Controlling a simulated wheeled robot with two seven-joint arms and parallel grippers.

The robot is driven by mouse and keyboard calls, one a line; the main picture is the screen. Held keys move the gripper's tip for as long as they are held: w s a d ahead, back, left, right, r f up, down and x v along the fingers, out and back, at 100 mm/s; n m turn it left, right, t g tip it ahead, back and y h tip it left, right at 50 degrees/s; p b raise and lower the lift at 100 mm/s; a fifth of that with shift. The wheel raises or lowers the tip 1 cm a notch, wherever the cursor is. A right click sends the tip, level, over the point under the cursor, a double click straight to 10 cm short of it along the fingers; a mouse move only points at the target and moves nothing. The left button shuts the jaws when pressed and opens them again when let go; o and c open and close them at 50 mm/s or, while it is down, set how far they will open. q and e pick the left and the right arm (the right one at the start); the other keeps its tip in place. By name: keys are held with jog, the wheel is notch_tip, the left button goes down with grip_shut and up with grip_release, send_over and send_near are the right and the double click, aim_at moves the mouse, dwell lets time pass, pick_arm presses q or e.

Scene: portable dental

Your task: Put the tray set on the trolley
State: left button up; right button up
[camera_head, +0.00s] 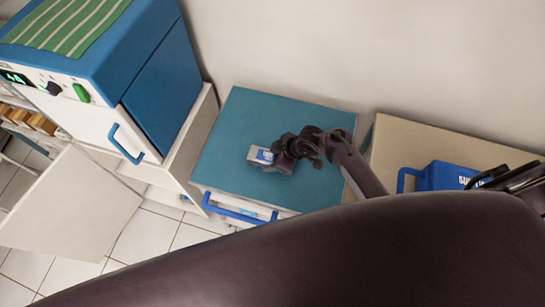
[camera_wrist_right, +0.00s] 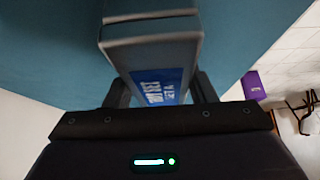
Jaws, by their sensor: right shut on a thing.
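The tray set is a grey box with a blue and white label (camera_head: 262,155), and it shows over the trolley's teal top (camera_head: 234,120) in the head view. My right gripper (camera_head: 281,160) is shut on the tray set. The right wrist view shows the grey box (camera_wrist_right: 150,50) between the two fingers, its blue label facing the camera and the teal surface behind it. I cannot tell whether the box touches the top. My left gripper is not in view.
A blue and white cabinet unit (camera_head: 150,85) with a green striped cloth (camera_head: 66,25) stands at the left, its lower door (camera_head: 70,205) open. A beige surface at the right holds a blue bin (camera_head: 442,178). Teal top is clear around the box.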

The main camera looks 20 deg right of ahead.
jog(key=shift+f, duration=0.2)
jog(key=o, duration=1.2)
jog(key=shift+r, duration=0.1)
jog(key=shift+r, duration=0.35)
jog(key=p+v, duration=0.1)
jog(key=v, duration=1)
jog(key=shift+s+d+r, duration=0.15)
jog(key=shift+d+r, duration=0.05)
jog(key=shift+d, duration=0.05)
